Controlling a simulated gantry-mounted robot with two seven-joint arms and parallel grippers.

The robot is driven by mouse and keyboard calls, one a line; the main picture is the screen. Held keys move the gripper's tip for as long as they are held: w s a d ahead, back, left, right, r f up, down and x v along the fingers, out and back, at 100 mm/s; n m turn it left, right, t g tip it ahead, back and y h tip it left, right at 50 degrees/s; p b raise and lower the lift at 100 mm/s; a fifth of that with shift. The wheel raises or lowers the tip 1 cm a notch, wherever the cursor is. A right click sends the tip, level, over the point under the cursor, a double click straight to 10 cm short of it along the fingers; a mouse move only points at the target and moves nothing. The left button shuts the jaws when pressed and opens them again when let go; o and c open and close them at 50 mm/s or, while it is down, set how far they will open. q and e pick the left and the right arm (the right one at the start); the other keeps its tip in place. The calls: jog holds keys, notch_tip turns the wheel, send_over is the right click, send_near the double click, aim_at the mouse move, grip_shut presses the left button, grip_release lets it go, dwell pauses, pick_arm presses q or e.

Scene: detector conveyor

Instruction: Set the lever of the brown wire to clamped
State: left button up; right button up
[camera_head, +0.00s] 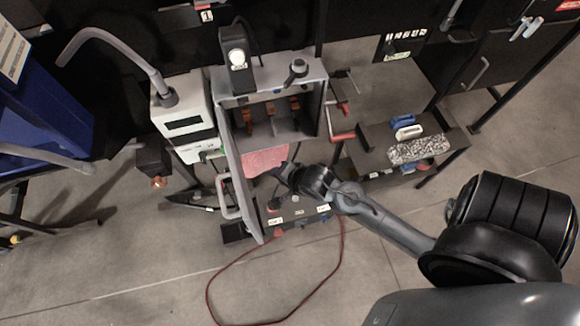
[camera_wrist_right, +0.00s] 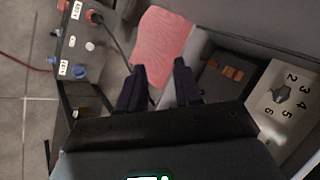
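Small orange-brown parts (camera_head: 271,108) sit inside the open grey box (camera_head: 312,75); they look like levers or clamps. Similar orange parts (camera_wrist_right: 232,73) show at the right in the right wrist view. I cannot make out a brown wire or tell any lever's position. My right gripper (camera_wrist_right: 159,68) is open and empty, its two dark fingers apart with a pink-red sheet (camera_wrist_right: 160,42) visible beyond them. In the head view my right gripper (camera_head: 284,176) is at the box's lower front, below the orange parts, partly hidden by my wrist. My left gripper is not in view.
A numbered dial panel (camera_wrist_right: 284,98) is right of the gripper in the wrist view. A socket panel (camera_head: 290,213) with a red cable (camera_head: 215,281) lies below the box. The box's open door (camera_head: 238,195) and a white device (camera_head: 186,123) stand left. A shelf with blocks (camera_head: 416,149) is right.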

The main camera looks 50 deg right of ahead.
jog(key=s+a+n+g, duration=0.2)
jog(key=s+a+n, duration=0.1)
jog(key=s+n, duration=0.3)
jog(key=shift+s+a+n+y+b, duration=0.2)
jog(key=shift+a+n+y+b, duration=0.15)
jog(key=shift+n, duration=0.35)
